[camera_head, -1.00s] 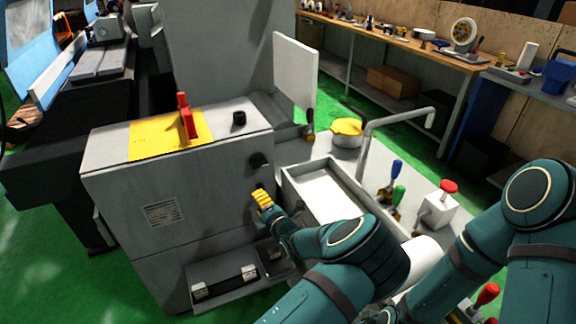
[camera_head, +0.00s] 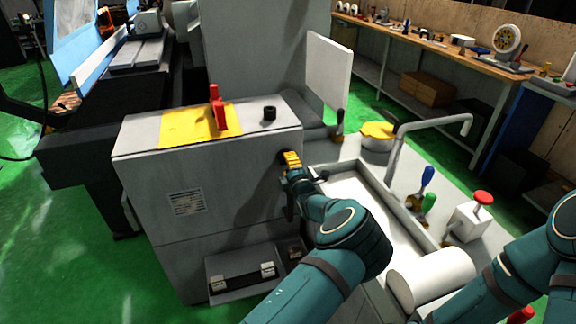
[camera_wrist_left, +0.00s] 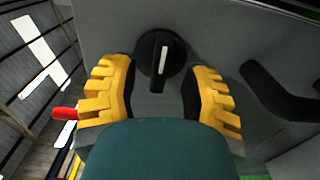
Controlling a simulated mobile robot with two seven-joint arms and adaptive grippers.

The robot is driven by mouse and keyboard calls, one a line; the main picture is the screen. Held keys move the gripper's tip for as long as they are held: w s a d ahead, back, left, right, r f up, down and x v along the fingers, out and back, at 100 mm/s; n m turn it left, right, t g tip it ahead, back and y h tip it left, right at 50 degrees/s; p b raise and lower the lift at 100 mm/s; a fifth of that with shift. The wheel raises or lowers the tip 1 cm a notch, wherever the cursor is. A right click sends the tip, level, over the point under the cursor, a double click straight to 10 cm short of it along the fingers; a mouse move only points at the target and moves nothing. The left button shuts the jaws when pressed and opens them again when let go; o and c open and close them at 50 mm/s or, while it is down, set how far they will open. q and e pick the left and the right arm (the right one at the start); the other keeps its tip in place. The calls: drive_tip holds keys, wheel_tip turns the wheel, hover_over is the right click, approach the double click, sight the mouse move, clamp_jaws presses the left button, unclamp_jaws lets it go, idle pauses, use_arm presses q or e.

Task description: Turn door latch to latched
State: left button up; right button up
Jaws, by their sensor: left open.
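The door latch looks like a round black knob (camera_wrist_left: 158,60) with a white line, on the grey cabinet face (camera_wrist_left: 215,35). In the wrist view the white line stands nearly upright. My left gripper (camera_wrist_left: 161,70) has its two yellow fingers apart, one on each side of the knob; whether they touch it I cannot tell. In the head view the left gripper (camera_head: 292,161) is at the right part of the cabinet front and mostly hides the knob. My right gripper is not in view; only part of the right arm shows at the right edge.
A black curved handle (camera_wrist_left: 280,92) sits right of the knob in the wrist view. A red lever (camera_head: 217,110) stands on the yellow plate (camera_head: 180,128) on the cabinet top. A white tray (camera_head: 345,192) and a bent pipe (camera_head: 398,145) are right of the gripper.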

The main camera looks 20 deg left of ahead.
use_arm(q)
drive_tip(key=shift+x, duration=0.75)
clamp_jaws()
